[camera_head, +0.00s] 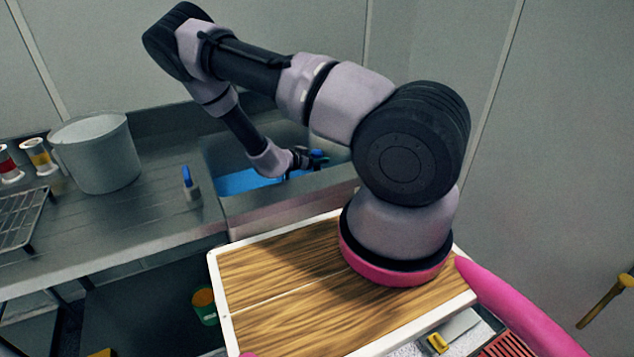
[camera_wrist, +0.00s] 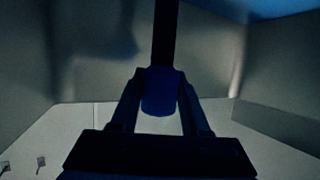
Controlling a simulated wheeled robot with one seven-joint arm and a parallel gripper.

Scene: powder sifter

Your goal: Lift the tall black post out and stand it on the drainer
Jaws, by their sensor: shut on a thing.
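My gripper (camera_head: 303,160) is low over the sink in the head view, at the sink's right part. In the dark wrist view, its two fingers (camera_wrist: 160,95) are shut on the blue end of the tall black post (camera_wrist: 166,35). The black shaft runs away from the fingers to the top edge of the picture. In the head view, a small blue part of the post (camera_head: 319,154) shows beside the fingers. The rest is hidden, and I cannot tell whether its far end touches anything. The ribbed steel drainer (camera_head: 125,222) lies left of the sink.
The sink (camera_head: 270,207) holds blue liquid (camera_head: 240,181). A small blue-topped thing (camera_head: 188,183) stands on the drainer near the sink. A grey pot (camera_head: 97,153), two jars and a wire rack (camera_head: 22,220) are farther left. The drainer's middle has free room.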

